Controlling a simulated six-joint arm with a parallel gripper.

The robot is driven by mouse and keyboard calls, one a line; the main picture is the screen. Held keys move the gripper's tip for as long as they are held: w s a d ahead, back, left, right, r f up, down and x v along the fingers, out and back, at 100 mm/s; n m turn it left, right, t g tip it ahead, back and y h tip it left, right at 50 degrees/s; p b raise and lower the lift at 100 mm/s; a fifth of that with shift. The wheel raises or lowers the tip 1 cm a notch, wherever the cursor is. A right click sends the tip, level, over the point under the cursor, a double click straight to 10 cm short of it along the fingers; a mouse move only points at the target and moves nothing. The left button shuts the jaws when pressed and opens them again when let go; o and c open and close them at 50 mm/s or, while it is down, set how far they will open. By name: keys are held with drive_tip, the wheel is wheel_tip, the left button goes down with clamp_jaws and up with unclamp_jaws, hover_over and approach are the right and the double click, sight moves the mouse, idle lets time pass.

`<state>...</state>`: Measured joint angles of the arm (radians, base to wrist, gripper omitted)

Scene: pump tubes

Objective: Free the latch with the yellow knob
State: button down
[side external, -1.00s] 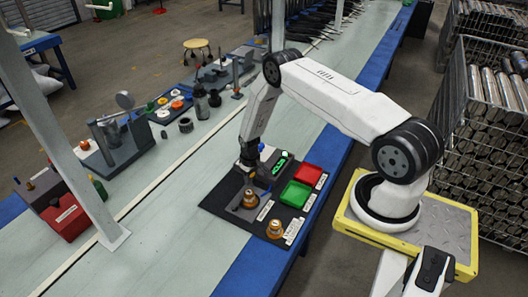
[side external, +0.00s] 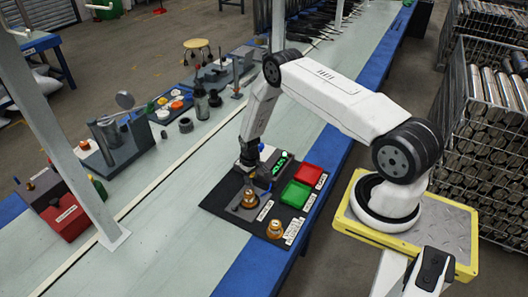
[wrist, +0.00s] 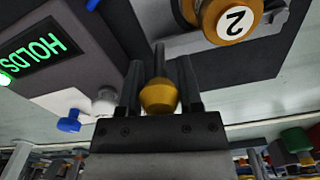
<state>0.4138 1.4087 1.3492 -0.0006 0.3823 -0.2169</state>
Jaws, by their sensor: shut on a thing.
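The yellow knob (wrist: 158,97) sits between the two fingers of my gripper (wrist: 160,78) in the wrist view. My gripper is shut on it. The latch under the knob is mostly hidden by the fingers. In the side view my gripper (side external: 248,166) is low over the dark fixture board (side external: 222,202), and the knob cannot be made out there. A brass fitting marked 2 (wrist: 232,18) is just beyond the fingers in the wrist view. A display (wrist: 42,50) with green letters reading HOLDS is at the left.
A blue knob (wrist: 68,123) is left of the fingers. In the side view two brass fittings, one nearer the front (side external: 275,229), stand on the board. A green tray (side external: 295,195) and a red tray (side external: 307,175) lie to the right.

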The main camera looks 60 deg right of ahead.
sight(244, 186)
drive_tip(key=shift+w, duration=0.1)
drive_tip(key=shift+w+a+n, duration=0.2)
drive_tip(key=shift+w+n, duration=1.25)
drive_tip(key=shift+n, duration=0.05)
drive_tip(key=w+a+n, duration=0.1)
drive_tip(key=n, duration=0.1)
drive_tip(key=w+a+n, duration=0.1)
drive_tip(key=w+n, duration=0.1)
drive_tip(key=w+a+n, duration=0.1)
drive_tip(key=w+n, duration=0.1)
drive_tip(key=shift+w+a, duration=0.1)
drive_tip(key=shift+w, duration=0.05)
drive_tip(key=shift+w+a+n, duration=0.45)
drive_tip(key=shift+a+n, duration=0.15)
drive_tip(key=shift+n, duration=0.2)
drive_tip(key=shift+w+a+n, duration=0.4)
drive_tip(key=shift+a+n, duration=0.15)
drive_tip(key=shift+n, duration=0.25)
drive_tip(key=shift+c, duration=1.3)
unclamp_jaws()
drive_tip(key=shift+r, duration=0.15)
wheel_tip(244, 186, up, 8)
drive_tip(key=shift+f, duration=0.2)
